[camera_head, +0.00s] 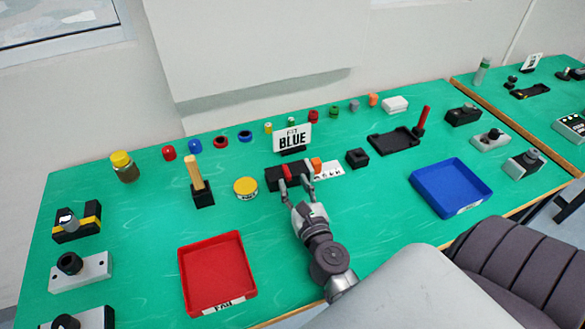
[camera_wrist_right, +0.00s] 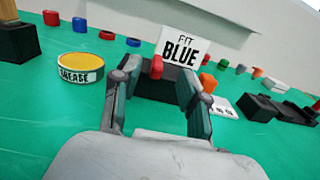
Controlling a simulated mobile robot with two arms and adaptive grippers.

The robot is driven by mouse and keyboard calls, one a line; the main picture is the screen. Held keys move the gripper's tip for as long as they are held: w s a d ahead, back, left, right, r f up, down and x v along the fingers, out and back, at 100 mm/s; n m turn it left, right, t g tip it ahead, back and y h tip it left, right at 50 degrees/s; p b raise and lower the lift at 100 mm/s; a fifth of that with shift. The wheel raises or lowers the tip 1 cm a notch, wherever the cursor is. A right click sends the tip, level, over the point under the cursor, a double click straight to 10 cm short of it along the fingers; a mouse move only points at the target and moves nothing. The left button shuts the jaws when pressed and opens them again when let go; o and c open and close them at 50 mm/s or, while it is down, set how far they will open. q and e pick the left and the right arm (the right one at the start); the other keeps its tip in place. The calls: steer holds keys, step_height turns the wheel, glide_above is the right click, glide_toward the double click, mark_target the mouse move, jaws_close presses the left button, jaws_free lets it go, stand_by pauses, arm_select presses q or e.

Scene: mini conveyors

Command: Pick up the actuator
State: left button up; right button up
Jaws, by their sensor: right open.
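My right gripper (camera_head: 296,184) is open in front of a dark block (camera_head: 273,177) at the middle of the green table. It also shows in the right wrist view (camera_wrist_right: 159,80), with its two fingers spread. A red piece (camera_head: 286,171) sits at the dark block; it also shows in the right wrist view (camera_wrist_right: 157,66), between the fingertips. An orange piece (camera_head: 316,163) stands just right of it. I cannot tell for sure which of these is the actuator. Contact with the fingers cannot be made out. My left gripper is not in view.
A "FIT BLUE" sign (camera_head: 292,138) stands behind the block. A yellow grease tin (camera_head: 246,187) is to the left. A red tray (camera_head: 248,283) is front left and a blue tray (camera_head: 417,176) is right. Several small coloured parts line the back.

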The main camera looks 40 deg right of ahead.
mark_target(285, 166)
steer(key=shift+x, duration=1.05)
steer(key=shift+w, duration=0.25)
steer(key=p+x, duration=0.1)
steer(key=x, duration=0.4)
steer(key=shift+a+f, duration=0.1)
steer(key=shift+c, duration=0.5)
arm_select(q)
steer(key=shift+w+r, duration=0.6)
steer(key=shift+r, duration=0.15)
arm_select(e)
jaws_close()
